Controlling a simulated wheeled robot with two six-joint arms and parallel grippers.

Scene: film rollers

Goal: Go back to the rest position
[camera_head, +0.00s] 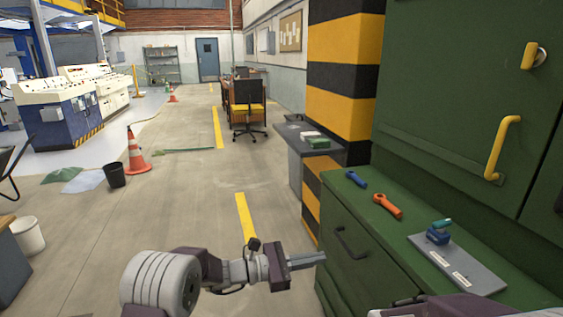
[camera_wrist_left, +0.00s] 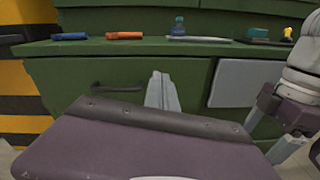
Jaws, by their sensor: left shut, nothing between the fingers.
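My left gripper (camera_head: 318,259) reaches in from the lower left in the head view, shut and empty. It is in front of the green cabinet (camera_head: 362,285), below the counter top and apart from the drawer handle (camera_head: 350,243). In the left wrist view its closed fingers (camera_wrist_left: 161,90) point at the cabinet front. Part of my right arm (camera_head: 440,307) shows at the bottom right of the head view. In the left wrist view my right gripper (camera_wrist_left: 287,148) is at the right, low in front of the cabinet; whether it is open cannot be told.
On the counter lie a blue tool (camera_head: 356,179), an orange tool (camera_head: 388,205) and a grey board (camera_head: 473,274) with a small blue item (camera_head: 437,236) on it. A striped pillar (camera_head: 342,75) stands behind. Open floor (camera_head: 180,210) lies to the left, with a traffic cone (camera_head: 136,152) and a black bucket (camera_head: 115,175).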

